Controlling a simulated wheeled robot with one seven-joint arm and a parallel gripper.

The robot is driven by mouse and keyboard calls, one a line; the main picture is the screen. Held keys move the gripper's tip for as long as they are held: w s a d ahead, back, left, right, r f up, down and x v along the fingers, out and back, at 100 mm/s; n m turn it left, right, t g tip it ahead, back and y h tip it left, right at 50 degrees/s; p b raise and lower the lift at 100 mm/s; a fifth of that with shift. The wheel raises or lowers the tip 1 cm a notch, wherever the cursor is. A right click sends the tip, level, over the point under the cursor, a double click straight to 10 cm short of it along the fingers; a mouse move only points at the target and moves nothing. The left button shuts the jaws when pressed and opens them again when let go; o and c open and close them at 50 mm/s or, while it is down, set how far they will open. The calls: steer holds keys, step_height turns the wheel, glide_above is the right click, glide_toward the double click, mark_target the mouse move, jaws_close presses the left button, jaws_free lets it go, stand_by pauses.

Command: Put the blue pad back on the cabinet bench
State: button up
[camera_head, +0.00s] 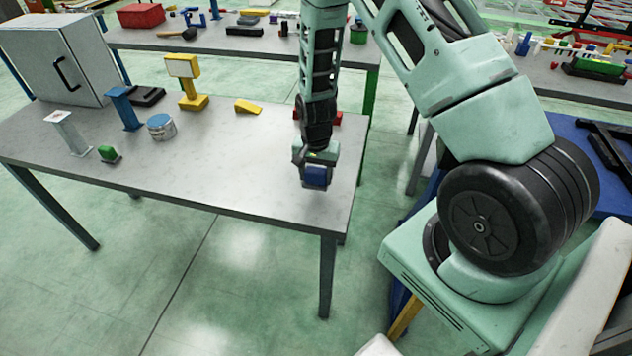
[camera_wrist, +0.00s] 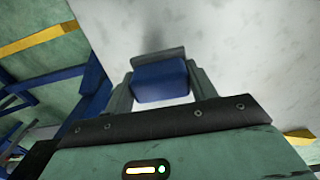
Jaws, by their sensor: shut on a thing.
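The blue pad (camera_head: 316,176) is between the fingers of my gripper (camera_head: 315,182) in the head view, at the right front end of the cabinet bench (camera_head: 230,180). In the wrist view the blue pad (camera_wrist: 160,80) is clasped between the two dark fingers of my gripper (camera_wrist: 158,88). The pale bench top (camera_wrist: 240,50) lies beyond it. My gripper is shut on the pad. I cannot tell whether the pad's underside touches the bench top.
The grey cabinet (camera_head: 60,60) stands at the bench's left end. A blue-lidded can (camera_head: 161,127), a yellow stand (camera_head: 190,80), a yellow wedge (camera_head: 247,107) and a green-and-white piece (camera_head: 109,154) stand on the bench. A red object (camera_head: 326,117) is behind my gripper. The front middle is clear.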

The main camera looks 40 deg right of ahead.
mark_target(316, 184)
steer(key=shift+f+p, duration=0.55)
steer(key=shift+f, duration=1.45)
steer(key=shift+f, duration=0.1)
steer(key=o, duration=1.1)
